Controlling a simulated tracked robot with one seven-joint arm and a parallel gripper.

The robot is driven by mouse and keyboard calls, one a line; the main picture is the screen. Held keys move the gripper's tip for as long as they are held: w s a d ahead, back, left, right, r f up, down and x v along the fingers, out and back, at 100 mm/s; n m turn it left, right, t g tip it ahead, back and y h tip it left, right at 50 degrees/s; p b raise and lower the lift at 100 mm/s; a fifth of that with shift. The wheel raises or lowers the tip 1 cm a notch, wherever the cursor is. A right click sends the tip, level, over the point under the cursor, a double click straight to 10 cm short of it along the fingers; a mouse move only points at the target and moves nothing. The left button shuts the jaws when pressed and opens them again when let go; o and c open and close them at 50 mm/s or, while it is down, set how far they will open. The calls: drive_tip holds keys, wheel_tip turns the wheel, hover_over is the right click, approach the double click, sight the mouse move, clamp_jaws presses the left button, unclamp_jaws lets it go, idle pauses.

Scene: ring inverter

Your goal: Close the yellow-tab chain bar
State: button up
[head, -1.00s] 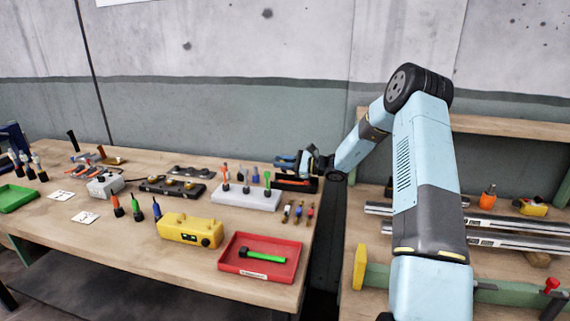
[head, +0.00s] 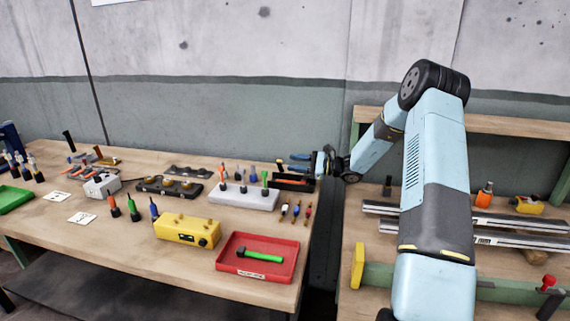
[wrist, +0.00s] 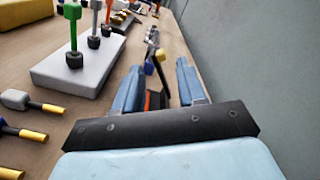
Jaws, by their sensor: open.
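I cannot pick out the yellow-tab chain bar with certainty. A small yellow piece (wrist: 160,55) shows between my fingers in the wrist view, and it is too small to identify. My gripper (wrist: 160,72) is open, its two blue fingers apart with nothing clearly held between them. In the head view my gripper (head: 302,158) is at the right back end of the left bench, just above a black holder (head: 293,183) with red in it. A black bar with gold knobs (head: 168,186) lies mid-bench, left of the gripper.
A white block with upright coloured tools (head: 244,198) stands left of my gripper. A yellow box (head: 187,232) and a red tray with a green-handled hammer (head: 286,259) are nearer the front. Small coloured plugs (head: 295,211) lie at the right edge. A gap separates the benches.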

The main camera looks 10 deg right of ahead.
drive_tip(key=v, duration=0.7)
drive_tip(key=shift+d, duration=0.15)
drive_tip(key=shift+s, duration=0.1)
